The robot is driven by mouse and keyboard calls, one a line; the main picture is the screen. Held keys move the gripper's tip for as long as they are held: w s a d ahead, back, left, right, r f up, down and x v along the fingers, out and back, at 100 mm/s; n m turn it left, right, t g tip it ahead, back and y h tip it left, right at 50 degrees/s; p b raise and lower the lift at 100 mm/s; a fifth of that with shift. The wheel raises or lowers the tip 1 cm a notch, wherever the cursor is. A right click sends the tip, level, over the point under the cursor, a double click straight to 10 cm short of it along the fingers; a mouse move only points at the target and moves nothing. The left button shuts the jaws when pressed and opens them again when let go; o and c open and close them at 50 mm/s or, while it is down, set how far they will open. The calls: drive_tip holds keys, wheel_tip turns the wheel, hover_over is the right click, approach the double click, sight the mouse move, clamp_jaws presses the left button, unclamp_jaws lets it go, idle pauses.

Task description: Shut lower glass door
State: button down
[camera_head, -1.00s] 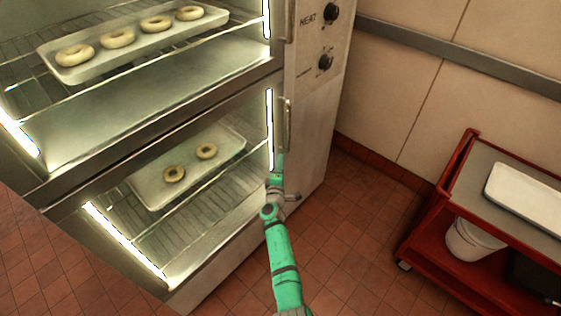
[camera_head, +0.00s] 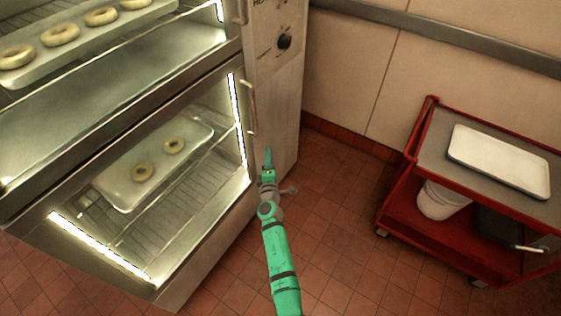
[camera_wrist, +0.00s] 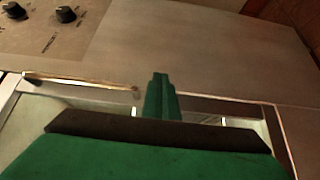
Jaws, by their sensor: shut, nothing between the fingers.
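The lower glass door (camera_head: 200,225) covers the lower lit compartment of the steel cabinet. Its frame looks flush or nearly flush with the cabinet front; I cannot tell whether a thin gap remains. Its bar handle (camera_head: 250,107) is at its right edge and also shows in the wrist view (camera_wrist: 80,82). My gripper (camera_head: 267,152) is shut and empty, just right of the door edge and lower than the handle in the head view. In the wrist view its green fingers (camera_wrist: 160,78) point across the door's edge; I see no clear contact.
Behind the lower glass is a tray (camera_head: 122,197) with two doughnuts. The upper compartment holds a tray (camera_head: 80,48) of several doughnuts. Control knobs (camera_head: 284,42) are on the panel. A red cart (camera_head: 393,190) stands right; the tiled floor (camera_head: 335,235) between is clear.

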drive_tip(key=shift+s+d, duration=0.7)
drive_tip(key=shift+d, duration=0.35)
drive_tip(key=shift+s+d, duration=0.7)
drive_tip(key=shift+d, duration=0.35)
drive_tip(key=s+a+f+m, duration=0.4)
drive_tip(key=s+a+m, duration=0.2)
drive_tip(key=s+a, duration=0.65)
drive_tip(key=s+a+m+g, duration=0.15)
drive_tip(key=s+m, duration=0.35)
drive_tip(key=s, duration=1.3)
drive_tip(key=s+d+r+m, duration=0.2)
drive_tip(key=s, duration=0.6)
drive_tip(key=s+d+r+m, duration=0.1)
drive_tip(key=s+r+m, duration=0.1)
drive_tip(key=s, duration=0.6)
drive_tip(key=s+d+r+m+g, duration=0.1)
drive_tip(key=s+d+r+m, duration=0.2)
drive_tip(key=s+d+r, duration=0.4)
drive_tip(key=s+r, duration=0.3)
drive_tip(key=shift+s+d+r, duration=0.25)
drive_tip(key=shift+s+d, duration=0.05)
drive_tip(key=shift+s, duration=0.05)
